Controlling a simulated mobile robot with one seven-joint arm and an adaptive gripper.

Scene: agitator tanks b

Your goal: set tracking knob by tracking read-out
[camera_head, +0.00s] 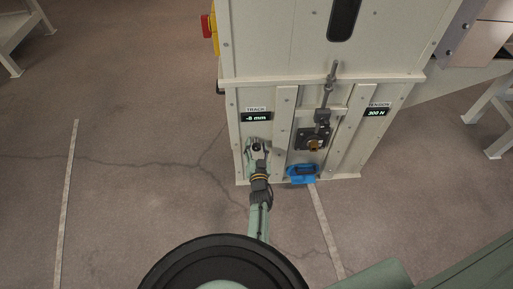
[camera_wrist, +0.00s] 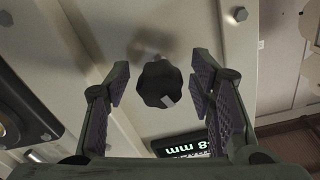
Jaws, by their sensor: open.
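The tracking knob (camera_wrist: 158,82) is a black lobed knob with a light mark on its edge, on the pale cabinet panel. In the wrist view it sits between the two spread finger pads of my gripper (camera_wrist: 160,86), with a gap on either side. In the head view my gripper (camera_head: 256,148) is at the panel just below the TRACK label and hides most of the knob. The tracking read-out (camera_head: 256,117) shows -8 mm. It also shows upside down at the bottom of the wrist view (camera_wrist: 182,146), partly covered by a finger.
Right of my gripper are a threaded rod with a brass-ended block (camera_head: 314,145) and a blue part (camera_head: 302,174) low on the panel. The tension read-out (camera_head: 375,113) shows 300 N. A red button (camera_head: 207,27) is on the upper left side. Floor to the left is clear.

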